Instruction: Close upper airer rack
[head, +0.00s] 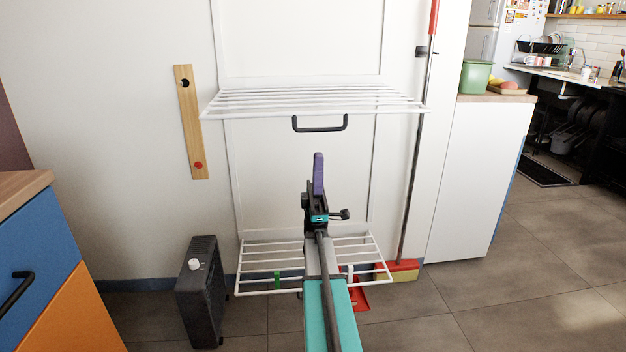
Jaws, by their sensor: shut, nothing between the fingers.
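The upper airer rack (385,103) is a white wire shelf on the white wall panel. It stands folded out, roughly level, towards me. A black handle (320,129) hangs from its front edge. My gripper (319,157) is shut and empty, with purple fingers pointing up. It is below the handle in the picture and appears apart from it. The lower airer rack (258,282) is also folded out, near the floor, and my arm hides part of it.
A dark heater (203,290) stands on the floor at left, near a blue and orange cabinet (45,245). A broom (416,150) leans at the rack's right. A wooden strip (190,122) is on the wall. A white counter (480,175) stands at right. Floor is clear at lower right.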

